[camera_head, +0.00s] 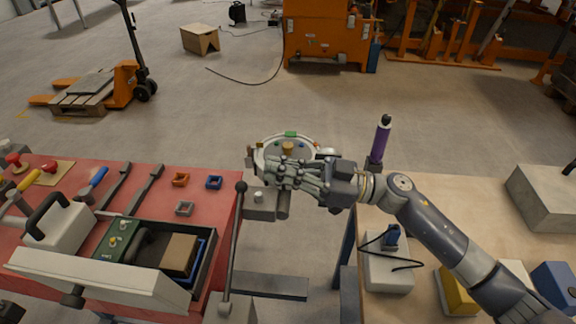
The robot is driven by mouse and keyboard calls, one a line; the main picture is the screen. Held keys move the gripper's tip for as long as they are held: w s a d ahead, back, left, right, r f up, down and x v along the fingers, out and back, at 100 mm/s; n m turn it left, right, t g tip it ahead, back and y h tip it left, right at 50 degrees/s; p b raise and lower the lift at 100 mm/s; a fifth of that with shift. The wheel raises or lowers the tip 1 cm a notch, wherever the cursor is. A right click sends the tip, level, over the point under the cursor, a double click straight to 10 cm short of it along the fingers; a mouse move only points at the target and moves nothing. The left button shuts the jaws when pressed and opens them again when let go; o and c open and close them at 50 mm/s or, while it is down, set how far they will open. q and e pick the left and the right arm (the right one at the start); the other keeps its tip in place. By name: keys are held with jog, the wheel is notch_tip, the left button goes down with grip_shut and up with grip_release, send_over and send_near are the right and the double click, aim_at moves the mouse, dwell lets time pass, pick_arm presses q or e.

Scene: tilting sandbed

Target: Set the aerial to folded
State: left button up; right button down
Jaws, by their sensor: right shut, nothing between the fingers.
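My right arm reaches in from the lower right. My right gripper (285,172) is shut and empty, in front of a round pale dish (270,146) and partly covering it. A grey block (262,203) with a post lies just below the gripper. I cannot tell for sure which part is the aerial. A tall thin lever with a dark ball on top (238,215) stands upright to the left of the gripper. A blue piece with a thin black line (392,237) sits on a white box at the right. My left gripper is not in view.
A red table (215,232) at left holds tools, small coloured frames and a tray of boxes. A wooden table (440,200) at right holds a grey block (545,195) and a yellow block (456,290). A purple cylinder (381,140) stands behind my right arm.

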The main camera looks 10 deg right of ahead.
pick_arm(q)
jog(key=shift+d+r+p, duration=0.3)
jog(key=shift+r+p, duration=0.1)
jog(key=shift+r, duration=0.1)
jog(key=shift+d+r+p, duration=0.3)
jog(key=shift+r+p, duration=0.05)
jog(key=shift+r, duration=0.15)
pick_arm(e)
jog(key=w+a+f, duration=0.2)
jog(key=a, duration=0.3)
jog(key=shift+f, duration=0.4)
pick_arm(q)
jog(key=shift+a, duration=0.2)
pick_arm(e)
jog(key=shift+a, duration=0.1)
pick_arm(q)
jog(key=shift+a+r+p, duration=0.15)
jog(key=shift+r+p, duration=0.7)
pick_arm(e)
notch_tip(320, 180, down, 5)
jog(key=w+d+m+t, duration=0.1)
jog(key=w+m, duration=0.2)
jog(key=m, duration=0.2)
jog(key=shift+f+h, duration=0.15)
jog(key=shift+h, duration=0.15)
